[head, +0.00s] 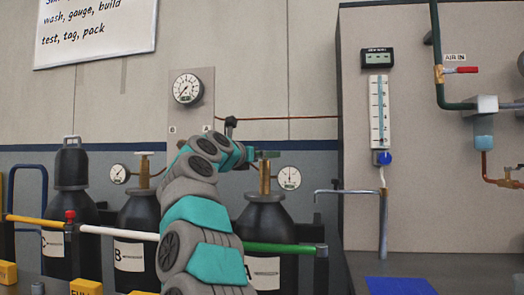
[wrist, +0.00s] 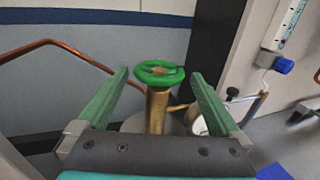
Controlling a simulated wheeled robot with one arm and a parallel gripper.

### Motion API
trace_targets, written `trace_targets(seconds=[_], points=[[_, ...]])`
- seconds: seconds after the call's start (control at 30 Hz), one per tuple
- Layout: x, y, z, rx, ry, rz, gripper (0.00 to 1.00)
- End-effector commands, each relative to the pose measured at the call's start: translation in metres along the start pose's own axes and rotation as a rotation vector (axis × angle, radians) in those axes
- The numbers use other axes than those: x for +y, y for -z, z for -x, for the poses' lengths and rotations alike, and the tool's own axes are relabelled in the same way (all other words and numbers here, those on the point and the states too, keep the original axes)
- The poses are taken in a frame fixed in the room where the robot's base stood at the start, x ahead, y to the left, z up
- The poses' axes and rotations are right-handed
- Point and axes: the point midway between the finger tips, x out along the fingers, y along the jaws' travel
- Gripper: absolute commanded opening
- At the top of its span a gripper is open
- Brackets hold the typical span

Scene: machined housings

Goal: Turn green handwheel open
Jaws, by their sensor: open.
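The green handwheel (wrist: 160,72) sits on top of a brass valve stem (wrist: 157,108) in the wrist view. In the head view the brass valve (head: 265,178) rises from the dark cylinder labelled A (head: 266,215), and the wheel on it is mostly hidden by my gripper. My gripper (wrist: 162,82) is open, with one green finger on each side of the handwheel. There is a gap between each finger and the wheel, and nothing is held. In the head view my gripper (head: 262,155) is at the valve top, with the fingers small and hard to tell apart.
Cylinders B (head: 135,222) and C (head: 68,225) stand to the left behind a coloured rail (head: 120,232). Pressure gauges (head: 289,178) flank the valves. A copper pipe (wrist: 55,45) runs at the left in the wrist view. A beige panel (head: 440,190) stands at the right.

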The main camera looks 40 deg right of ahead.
Motion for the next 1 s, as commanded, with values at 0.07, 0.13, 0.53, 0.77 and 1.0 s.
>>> trace_targets(seconds=[0.07, 0.13, 0.53, 0.77, 1.0], points=[[0.000, -0.002, -0.010, 0.001, 0.002, 0.002, 1.00], [0.001, -0.001, -0.016, 0.001, 0.001, 0.004, 1.00], [0.001, 0.001, -0.022, 0.000, -0.001, 0.004, 0.98], [0.001, 0.001, -0.022, 0.000, -0.001, 0.004, 0.72], [0.001, 0.000, -0.022, -0.001, -0.002, 0.003, 0.45]])
